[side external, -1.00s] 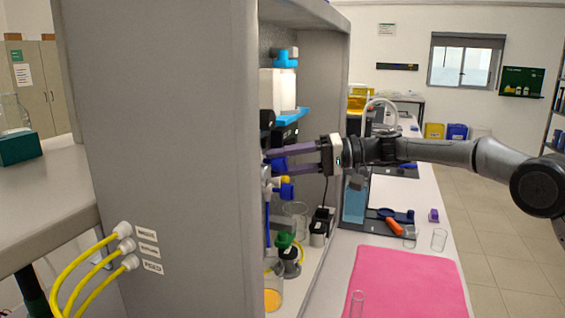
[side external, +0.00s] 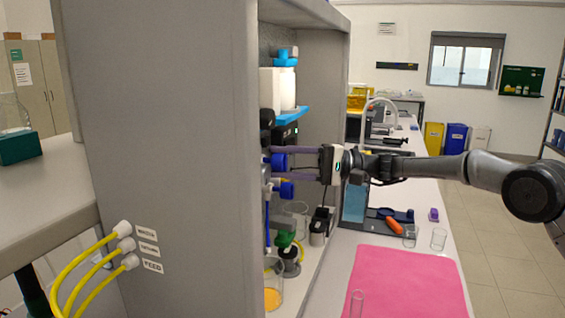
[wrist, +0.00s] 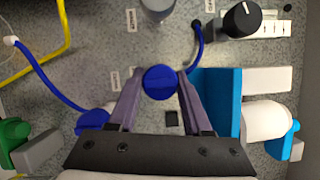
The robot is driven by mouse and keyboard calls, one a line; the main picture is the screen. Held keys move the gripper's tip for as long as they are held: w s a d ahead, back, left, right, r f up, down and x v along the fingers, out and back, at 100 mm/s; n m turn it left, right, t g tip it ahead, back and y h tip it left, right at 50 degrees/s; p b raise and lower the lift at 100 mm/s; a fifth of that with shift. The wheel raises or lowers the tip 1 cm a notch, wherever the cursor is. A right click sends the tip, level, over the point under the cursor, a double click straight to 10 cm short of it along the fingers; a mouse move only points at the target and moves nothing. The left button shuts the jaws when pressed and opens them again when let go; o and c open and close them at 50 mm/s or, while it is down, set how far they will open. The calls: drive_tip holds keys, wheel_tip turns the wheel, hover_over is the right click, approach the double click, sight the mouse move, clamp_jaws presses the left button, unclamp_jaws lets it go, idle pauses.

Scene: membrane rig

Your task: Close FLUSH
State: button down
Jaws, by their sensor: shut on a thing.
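A round blue knob (wrist: 160,82) sits on the speckled panel (wrist: 90,55), between the two purple-grey fingers of my gripper (wrist: 160,92) in the wrist view. My gripper is shut on it. In the side view the blue knob (side external: 279,161) also shows between the fingers of my gripper (side external: 270,164), inside the grey cabinet. A second blue knob (wrist: 92,121) lies to the left, partly behind a finger. The small labels on the panel are too blurred to read, so I cannot tell which knob is marked FLUSH.
A blue bracket (wrist: 222,95) with white cylinders is close right of the fingers. A black dial (wrist: 241,19) and grey knob (wrist: 157,8) are above. Blue tubing (wrist: 45,85) runs left.

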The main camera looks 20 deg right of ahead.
idle(0.3)
drive_tip(key=shift+c, duration=1.7)
unclamp_jaws()
drive_tip(key=v, duration=1.3)
drive_tip(key=shift+s+d, duration=0.15)
drive_tip(key=shift+d, duration=0.25)
